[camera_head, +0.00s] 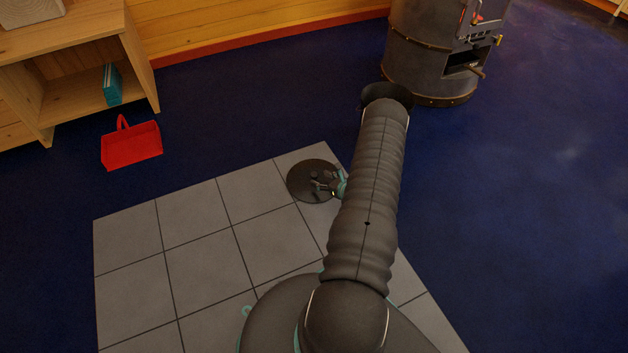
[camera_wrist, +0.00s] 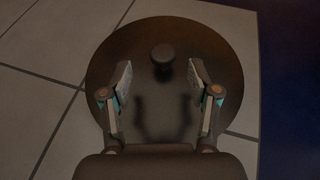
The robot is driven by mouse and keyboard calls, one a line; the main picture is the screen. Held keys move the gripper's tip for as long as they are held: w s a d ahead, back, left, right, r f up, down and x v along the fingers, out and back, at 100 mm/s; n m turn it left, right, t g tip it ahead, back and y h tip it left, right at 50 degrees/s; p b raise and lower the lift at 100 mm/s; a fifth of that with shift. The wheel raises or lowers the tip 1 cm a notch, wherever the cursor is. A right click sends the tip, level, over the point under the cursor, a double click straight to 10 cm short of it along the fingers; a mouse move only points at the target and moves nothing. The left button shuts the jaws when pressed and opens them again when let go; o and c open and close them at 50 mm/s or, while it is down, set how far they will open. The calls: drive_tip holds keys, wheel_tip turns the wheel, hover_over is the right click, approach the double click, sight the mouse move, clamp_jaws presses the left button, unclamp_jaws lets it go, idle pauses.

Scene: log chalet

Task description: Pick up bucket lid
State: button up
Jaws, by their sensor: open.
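The bucket lid (camera_head: 302,181) is a dark round disc lying flat on the grey tiles, left of my arm in the head view. In the wrist view the lid (camera_wrist: 215,55) fills the upper middle, with a small dark knob (camera_wrist: 162,54) standing on it. My gripper (camera_wrist: 160,75) is open over the lid, its two fingers on either side of the knob's line, with the knob a little beyond the fingertips. The gripper (camera_head: 318,184) shows in the head view above the lid, partly hidden by my arm. Nothing is between the fingers.
A grey tiled patch (camera_head: 190,265) lies on the dark blue floor. A red dustpan-like scoop (camera_head: 132,147) rests at the left, near a wooden shelf (camera_head: 85,90) holding a teal book (camera_head: 112,85). A dark metal stove (camera_head: 425,55) stands at the back. Floor on the right is clear.

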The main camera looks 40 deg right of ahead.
sight(316, 175)
drive_tip(key=shift+d+b+x, duration=0.2)
drive_tip(key=shift+b+x, duration=0.15)
drive_tip(key=shift+x, duration=2.3)
drive_tip(key=shift+r, duration=0.15)
clamp_jaws()
